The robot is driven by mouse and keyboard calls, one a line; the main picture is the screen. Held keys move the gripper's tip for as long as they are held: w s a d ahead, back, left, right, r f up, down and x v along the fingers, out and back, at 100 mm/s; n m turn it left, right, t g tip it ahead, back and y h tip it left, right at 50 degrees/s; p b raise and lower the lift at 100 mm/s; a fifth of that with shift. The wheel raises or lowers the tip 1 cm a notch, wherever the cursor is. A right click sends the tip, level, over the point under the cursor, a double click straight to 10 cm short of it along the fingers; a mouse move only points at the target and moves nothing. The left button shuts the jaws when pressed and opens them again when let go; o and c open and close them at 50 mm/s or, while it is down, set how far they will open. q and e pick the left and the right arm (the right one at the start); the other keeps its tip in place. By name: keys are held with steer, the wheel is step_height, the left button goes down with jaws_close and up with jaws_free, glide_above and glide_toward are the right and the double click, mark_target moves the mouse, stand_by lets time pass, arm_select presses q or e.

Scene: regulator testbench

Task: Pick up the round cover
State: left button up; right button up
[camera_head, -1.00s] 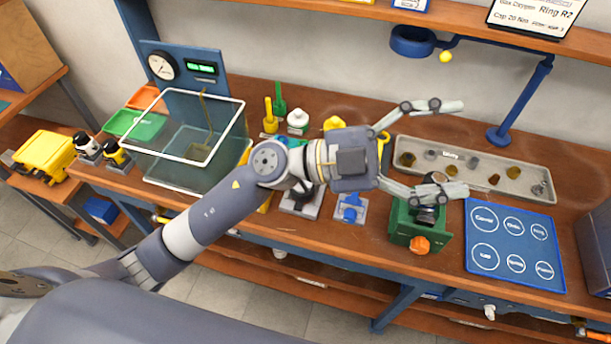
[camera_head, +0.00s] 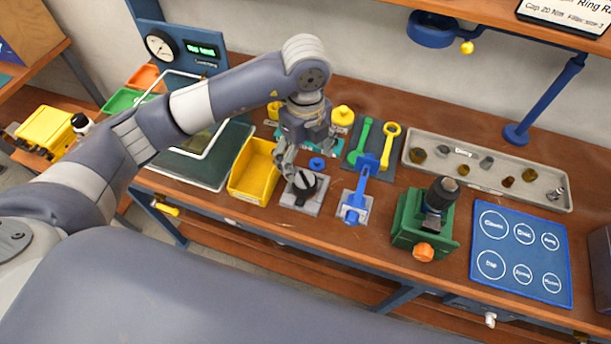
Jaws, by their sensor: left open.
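My left gripper (camera_head: 305,152) points down over the bench, open, with its fingers apart and nothing seen between them. Just below it, a dark round part (camera_head: 305,182) sits on a grey square block. A small blue round part (camera_head: 317,164) lies right behind that, close to the fingers. I cannot tell for sure which part is the round cover. The blue mat (camera_head: 515,285) at the right has labelled circles, all bare. A green vise (camera_head: 408,228) holds a dark upright cylinder (camera_head: 440,194). My right gripper is not in view.
A yellow bin (camera_head: 251,178) is left of the gripper, beside a clear tank. A blue tool stands in a grey holder (camera_head: 354,208). Green and yellow wrenches (camera_head: 390,146) lie on a dark mat. A grey tray (camera_head: 470,182) holds several small parts. A blue post stands behind.

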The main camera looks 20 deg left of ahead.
mark_target(304, 179)
arm_select(q)
step_height(304, 179, down, 3)
steer(key=shift+f+p, duration=0.1)
steer(key=shift+p, duration=0.25)
steer(key=shift+s+f+p, duration=0.1)
steer(key=shift+f+p, duration=0.4)
steer(key=shift+f, duration=0.05)
step_height(304, 179, down, 3)
steer(key=shift+a+f+p, duration=0.1)
steer(key=shift+f+p, duration=0.1)
steer(key=shift+p, duration=0.65)
steer(key=shift+f, duration=0.45)
steer(key=c, duration=1.1)
